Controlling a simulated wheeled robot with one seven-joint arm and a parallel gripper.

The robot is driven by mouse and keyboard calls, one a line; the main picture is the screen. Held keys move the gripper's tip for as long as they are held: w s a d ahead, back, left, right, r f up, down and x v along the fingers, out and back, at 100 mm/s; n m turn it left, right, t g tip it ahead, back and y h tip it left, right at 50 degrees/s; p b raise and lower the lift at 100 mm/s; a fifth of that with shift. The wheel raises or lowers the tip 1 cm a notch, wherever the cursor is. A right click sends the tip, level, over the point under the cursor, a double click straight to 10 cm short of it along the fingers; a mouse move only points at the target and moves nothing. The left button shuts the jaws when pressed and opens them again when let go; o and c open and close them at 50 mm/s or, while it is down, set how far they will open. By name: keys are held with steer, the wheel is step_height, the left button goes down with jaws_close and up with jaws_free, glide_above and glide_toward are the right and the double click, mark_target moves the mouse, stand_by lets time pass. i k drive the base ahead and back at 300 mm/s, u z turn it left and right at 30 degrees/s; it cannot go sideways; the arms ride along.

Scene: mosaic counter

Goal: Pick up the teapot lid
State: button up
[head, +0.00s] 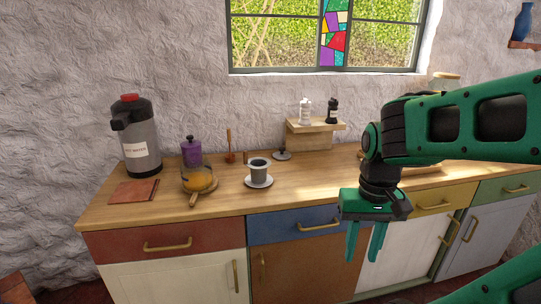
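A small grey lid with a dark knob (282,154), which looks like the teapot lid, lies on the wooden counter (225,197) toward the wall, left of the small wooden shelf. A glass pot with orange liquid (198,180) stands on a round wooden board at the left; it shows no lid on top. My gripper (363,258) is open and empty. Its two green fingers point down in front of the counter's drawers, right of and well nearer the camera than the lid.
A dark cup (258,166) on a white saucer stands in front of the lid. A purple canister (191,150), a grey flask (137,140) and a brown mat (133,192) are at the left. The shelf (316,125) holds two shakers. The counter right of the saucer is clear.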

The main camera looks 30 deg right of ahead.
mark_target(281, 154)
steer(key=i, duration=1.3)
steer(key=z, duration=0.1)
